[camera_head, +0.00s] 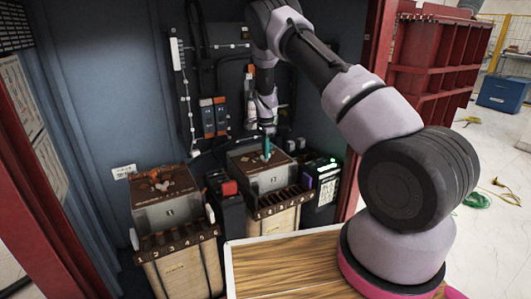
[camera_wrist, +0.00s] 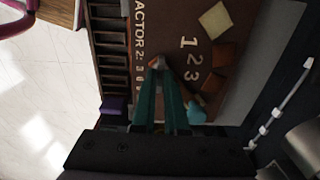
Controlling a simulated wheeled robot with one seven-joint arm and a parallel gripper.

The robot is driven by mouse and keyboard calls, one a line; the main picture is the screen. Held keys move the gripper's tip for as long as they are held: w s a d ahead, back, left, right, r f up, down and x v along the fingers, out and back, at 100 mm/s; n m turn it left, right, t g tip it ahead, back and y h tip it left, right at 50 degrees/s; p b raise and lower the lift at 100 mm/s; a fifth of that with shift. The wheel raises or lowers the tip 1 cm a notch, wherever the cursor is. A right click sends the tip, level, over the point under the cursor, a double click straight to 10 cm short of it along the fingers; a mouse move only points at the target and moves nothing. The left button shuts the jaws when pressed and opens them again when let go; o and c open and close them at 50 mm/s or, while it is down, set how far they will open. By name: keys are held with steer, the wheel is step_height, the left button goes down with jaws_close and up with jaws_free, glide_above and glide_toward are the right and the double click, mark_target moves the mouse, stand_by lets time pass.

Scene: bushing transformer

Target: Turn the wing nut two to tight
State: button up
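My gripper (camera_head: 266,156) points down over the brown top of the right-hand transformer box (camera_head: 262,182). In the wrist view its two narrow teal fingers (camera_wrist: 158,72) reach the brown panel beside the digits 1, 2, 3. A small pale, orange-tinged piece (camera_wrist: 157,62) shows at the fingertips; it may be a wing nut, but its shape is unclear. A light teal piece (camera_wrist: 197,113) lies right of the fingers.
A second transformer box (camera_head: 165,205) stands at left on a wooden crate. Black units flank the right-hand box, one with a green light (camera_head: 326,182). Cabinet walls (camera_head: 105,85) enclose the back and left. A wooden tabletop (camera_head: 290,265) lies in front.

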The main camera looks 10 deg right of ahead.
steer(key=shift+o, duration=0.9)
steer(key=shift+s+a+f, duration=0.1)
steer(key=shift+s+f, duration=0.1)
steer(key=shift+f, duration=0.1)
steer(key=shift+w+r, duration=0.15)
steer(key=shift+r, duration=0.2)
step_height(320, 180, up, 10)
steer(key=shift+r, duration=0.15)
